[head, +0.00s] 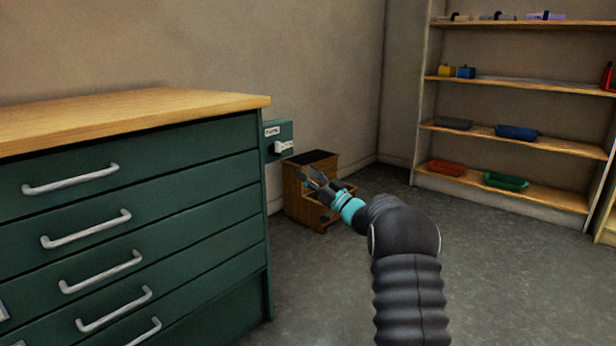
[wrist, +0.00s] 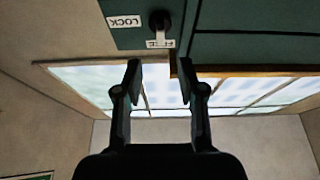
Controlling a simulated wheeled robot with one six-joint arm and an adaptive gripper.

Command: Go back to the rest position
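My gripper (head: 320,183) reaches out in the head view, in front of the wooden step stool. In the wrist view my gripper (wrist: 160,85) is open, its two dark fingers apart with nothing held between them. Beyond the fingertips, the wrist view shows a green panel with a dark round knob (wrist: 159,20) and two white labels, one reading LOCK (wrist: 124,21) upside down. The knob is apart from the fingers.
A green drawer cabinet (head: 140,215) with a wooden top (head: 120,113) fills the left. A small green box (head: 279,138) sits at its side. A wooden step stool (head: 300,205) stands by the wall. Shelves (head: 520,84) hold trays at right. Grey floor (head: 500,270) between is clear.

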